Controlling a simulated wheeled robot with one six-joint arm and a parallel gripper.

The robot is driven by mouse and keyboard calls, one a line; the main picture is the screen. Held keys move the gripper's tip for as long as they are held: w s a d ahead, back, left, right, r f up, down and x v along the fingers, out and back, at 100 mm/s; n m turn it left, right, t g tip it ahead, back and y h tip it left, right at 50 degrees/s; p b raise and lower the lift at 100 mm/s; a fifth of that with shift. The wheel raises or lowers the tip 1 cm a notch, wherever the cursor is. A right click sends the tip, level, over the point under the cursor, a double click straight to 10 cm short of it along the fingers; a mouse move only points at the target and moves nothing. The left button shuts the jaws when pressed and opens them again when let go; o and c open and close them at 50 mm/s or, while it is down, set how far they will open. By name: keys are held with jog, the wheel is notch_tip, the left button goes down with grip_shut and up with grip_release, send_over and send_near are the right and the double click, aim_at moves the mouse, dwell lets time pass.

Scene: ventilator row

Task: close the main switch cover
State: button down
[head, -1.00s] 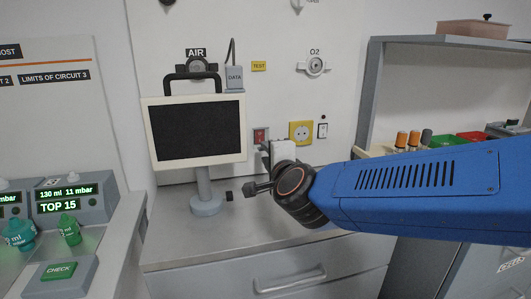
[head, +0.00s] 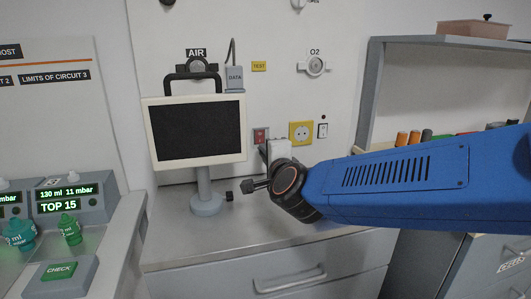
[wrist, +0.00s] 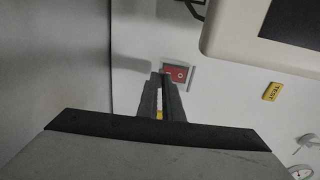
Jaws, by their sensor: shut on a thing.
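The main switch (head: 260,135) is a red rocker in a grey frame on the wall, right of the monitor. In the wrist view the red switch (wrist: 176,73) shows just beyond my fingertips, with a thin grey edge around it. My gripper (head: 265,153) is at the wall just below the switch in the head view. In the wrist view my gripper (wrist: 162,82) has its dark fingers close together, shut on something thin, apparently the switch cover. The cover itself is hard to make out, and the fingers hide most of it. I cannot tell its exact angle.
A monitor (head: 198,131) on a stand is close to the left of my gripper. A yellow socket (head: 301,133) and a white switch (head: 323,130) are to the right. The grey counter (head: 240,237) below is mostly clear. A shelf unit (head: 364,100) stands at the right.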

jog(key=shift+w+f+t, duration=0.3)
jog(key=shift+f+t, duration=0.05)
jog(key=shift+t, duration=0.25)
jog(key=c, duration=1.9)
grip_release()
jog(key=shift+s, duration=0.1)
jog(key=v, duration=1.7)
jog(key=shift+d+f, duration=0.1)
jog(key=shift+d, duration=0.1)
jog(key=shift+s, duration=0.15)
